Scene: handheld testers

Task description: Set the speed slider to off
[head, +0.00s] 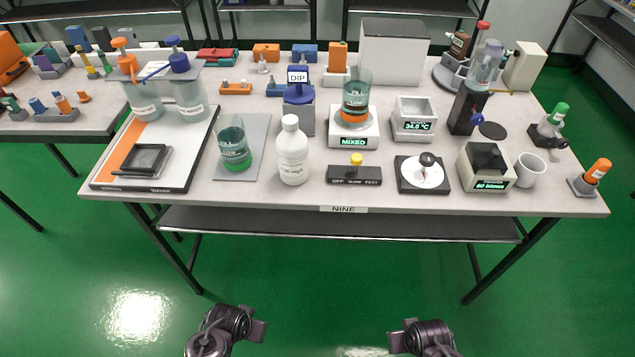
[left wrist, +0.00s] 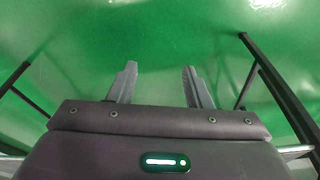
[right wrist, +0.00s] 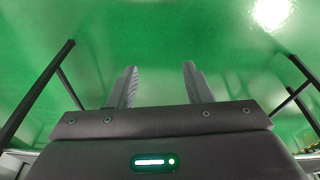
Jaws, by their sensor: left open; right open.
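The speed slider is a low black box (head: 341,177) near the table's front edge in the head view, marked OFF, SLOW and FAST from left to right. Its yellow knob (head: 356,159) stands near the middle of the box, about above SLOW. My left gripper (left wrist: 160,66) is open and empty over the green floor. My right gripper (right wrist: 160,65) is also open and empty over the floor. Both arms are in front of the table, well apart from the slider.
A white bottle (head: 292,155) stands left of the slider, and a black unit with a white dial (head: 424,176) stands to its right. A device marked MIXED (head: 353,140) with a beaker (head: 356,92) is behind it. The NINE label (head: 343,209) is on the table edge.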

